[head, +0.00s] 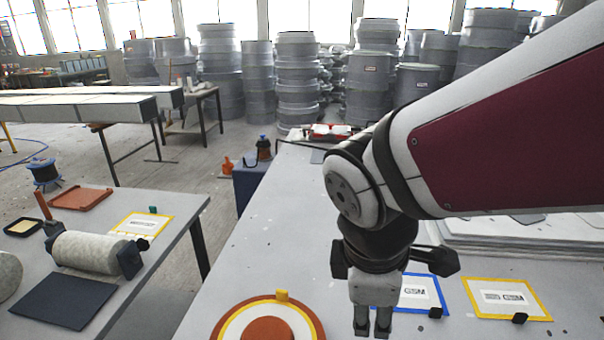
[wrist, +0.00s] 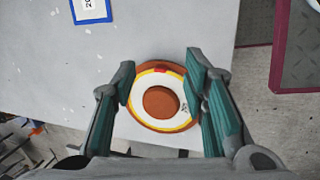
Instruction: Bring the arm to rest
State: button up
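My arm (head: 500,130) reaches in from the right in the head view and bends down at the wrist. My gripper (head: 373,330) points downward over the grey table (head: 250,240). In the wrist view my gripper (wrist: 160,68) is open, with its two green-padded fingers apart and nothing held between them. A round brown disc with a white and yellow ring (wrist: 160,103) shows between the fingers in that view. In the head view this disc (head: 240,325) lies on the table, left of my gripper and apart from it.
A blue-framed card (head: 415,293) and a yellow-framed card (head: 507,298) lie right of my gripper. Stacked flat sheets (head: 520,235) are behind them. A second table (head: 165,225) at left holds a pale roll (head: 88,252). Floor shows between the tables.

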jog(key=s+d+r+m+t, duration=0.1)
jog(key=s+d+r+m, duration=0.2)
jog(key=d+m, duration=0.2)
jog(key=s+d+r+m+t+y, duration=0.1)
jog(key=s+d+r+m, duration=0.2)
jog(key=m, duration=0.7)
jog(key=shift+s+d+r+m+y, duration=0.15)
jog(key=shift+s+d+m+y, duration=0.15)
jog(key=shift+d, duration=0.55)
